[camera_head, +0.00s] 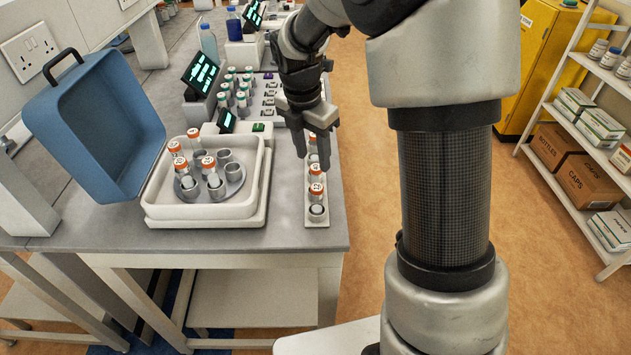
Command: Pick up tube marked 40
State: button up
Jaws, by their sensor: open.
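Several tubes with orange-red caps carry small marks too small to read, so I cannot tell which is 40. A narrow white rack (314,219) at the bench's right edge holds a front tube (316,191) and another tube (315,172) just behind it. More of the rack is partly hidden by my gripper. My gripper (312,161) points down over the rear part of this rack, fingers apart. I cannot tell whether a tube stands between the fingers. More orange-capped tubes (208,166) stand upright in the round rotor (233,190) of the open white centrifuge (205,222).
The centrifuge's blue lid (95,125) stands open on the left. Behind it is a rack of green-capped tubes (241,98) with small screens (201,73). Bottles (208,42) stand farther back. A shelf with boxes (586,175) is at the right, across clear floor.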

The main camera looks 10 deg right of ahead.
aim_at(316, 167)
jog(key=shift+w+d+f, duration=0.2)
jog(key=shift+f, duration=0.8)
jog(key=shift+w+d+f, duration=0.15)
jog(key=shift+f, duration=0.85)
jog(key=shift+w+d+f, duration=0.2)
jog(key=shift+f, duration=0.8)
jog(key=shift+c, duration=0.4)
grip_shut()
